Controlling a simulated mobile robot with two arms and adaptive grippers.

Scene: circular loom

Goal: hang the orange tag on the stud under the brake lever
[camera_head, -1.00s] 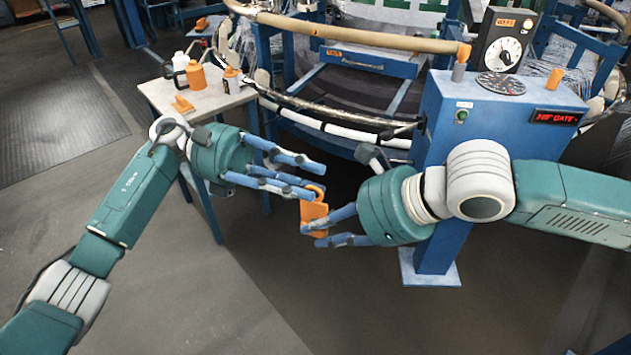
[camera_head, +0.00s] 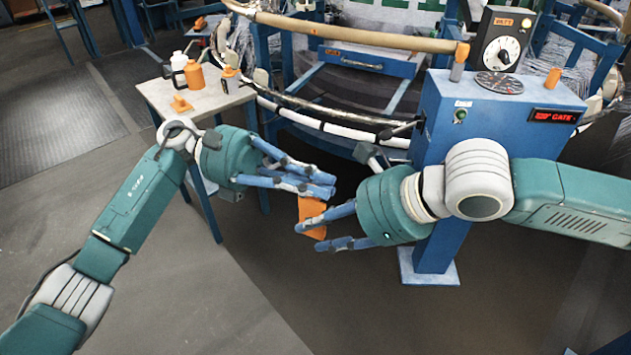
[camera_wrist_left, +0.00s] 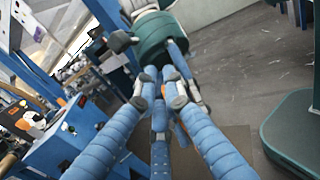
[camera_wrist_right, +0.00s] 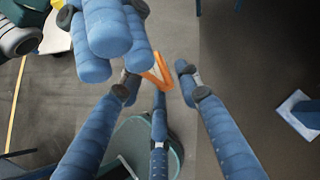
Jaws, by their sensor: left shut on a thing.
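The orange tag (camera_head: 312,214) hangs below the fingertips of my left gripper (camera_head: 325,187), which is shut on its upper end. My right gripper (camera_head: 312,236) is beside the tag's lower part, its fingers spread on either side. In the right wrist view the tag (camera_wrist_right: 157,82) shows nearly edge-on between the open right fingers; I cannot tell whether any finger touches it. A dark lever with a black knob (camera_head: 385,134), probably the brake lever, sticks out left of the blue post. I cannot make out the stud.
The blue control post (camera_head: 440,180) stands behind my right arm, with a dial (camera_head: 497,50) and red display (camera_head: 554,116). A small table (camera_head: 215,100) at left holds bottles and an orange piece (camera_head: 181,104). The loom's curved rails lie behind. The floor in front is clear.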

